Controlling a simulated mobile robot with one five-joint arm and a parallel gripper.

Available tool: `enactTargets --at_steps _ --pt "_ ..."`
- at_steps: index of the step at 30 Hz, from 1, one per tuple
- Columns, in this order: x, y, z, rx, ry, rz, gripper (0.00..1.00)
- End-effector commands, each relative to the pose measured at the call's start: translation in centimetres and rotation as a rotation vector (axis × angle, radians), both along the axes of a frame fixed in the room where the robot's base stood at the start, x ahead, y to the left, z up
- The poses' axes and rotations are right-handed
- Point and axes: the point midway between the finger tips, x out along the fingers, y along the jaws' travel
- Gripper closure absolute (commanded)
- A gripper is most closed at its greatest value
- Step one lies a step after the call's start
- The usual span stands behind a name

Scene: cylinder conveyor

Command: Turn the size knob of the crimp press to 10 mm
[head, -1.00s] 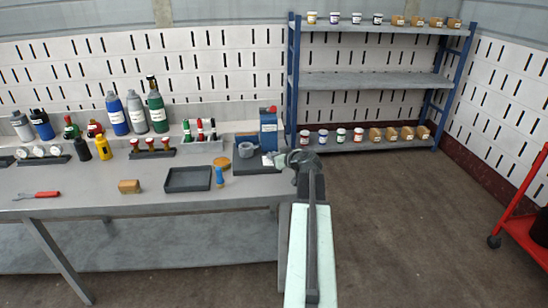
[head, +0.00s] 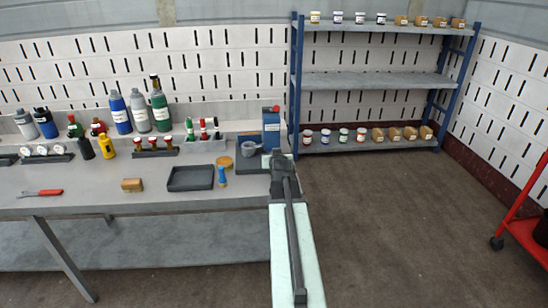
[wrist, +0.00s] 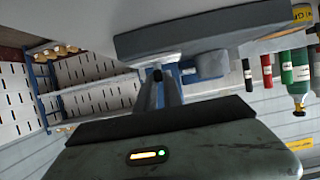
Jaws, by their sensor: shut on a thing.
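The crimp press (head: 271,130) is the blue upright unit with a red top on a dark base, at the right end of the workbench. Its grey round part (head: 248,149) shows at its left. My gripper (head: 279,156) is right at the front of the press and covers its lower right part. In the wrist view the press (wrist: 187,70) is tilted, and my gripper (wrist: 160,80) has its fingers close together at a small dark knob (wrist: 157,75). The gripper is shut on this knob. The knob's scale and setting cannot be read.
A dark tray (head: 190,187), a blue-handled tool (head: 222,177) and an orange disc (head: 223,161) lie left of the press. Bottles stand along the back of the bench (head: 110,197). A blue shelf rack (head: 297,85) stands behind right; floor there is clear.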

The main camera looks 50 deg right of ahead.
Motion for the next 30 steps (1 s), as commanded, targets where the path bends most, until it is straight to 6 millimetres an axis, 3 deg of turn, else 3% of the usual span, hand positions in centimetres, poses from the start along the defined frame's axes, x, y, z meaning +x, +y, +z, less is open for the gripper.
enactTargets --at_steps 9,10,12,23,30 --pt "0.1 0.1 -0.1 0.003 0.001 0.001 1.00" --pt "0.1 0.1 -0.1 0.003 0.001 0.001 0.84" --pt "0.1 0.1 -0.1 0.003 0.001 0.001 0.67" --pt "-0.1 0.2 0.1 0.002 0.001 0.001 0.67" --pt "-1.2 2.4 1.8 0.002 0.001 0.001 0.67"
